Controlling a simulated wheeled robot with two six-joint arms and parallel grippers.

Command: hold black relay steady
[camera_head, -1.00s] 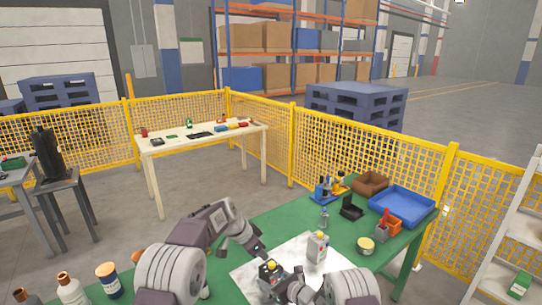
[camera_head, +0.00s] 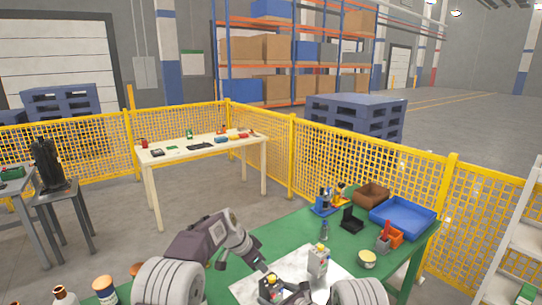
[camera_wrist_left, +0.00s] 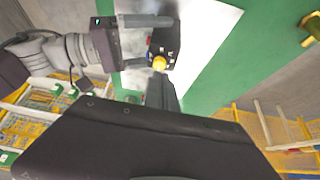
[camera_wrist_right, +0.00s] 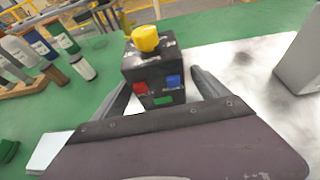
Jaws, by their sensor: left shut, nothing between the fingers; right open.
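The black relay (camera_head: 270,288) is a small dark box with a yellow knob on top, at the bottom edge of the head view. In the right wrist view the relay (camera_wrist_right: 155,78) shows red, blue and green marks on its face. My right gripper (camera_wrist_right: 163,84) is open, with one finger on each side of the relay. My left gripper (camera_head: 259,266) is shut and empty, just above and behind the relay in the head view. In the left wrist view its dark fingers point at the relay (camera_wrist_left: 160,48), near the yellow knob; whether they touch is unclear.
A white sheet (camera_head: 245,284) lies on the green table (camera_head: 290,232). Bottles (camera_head: 103,288) stand at the left.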

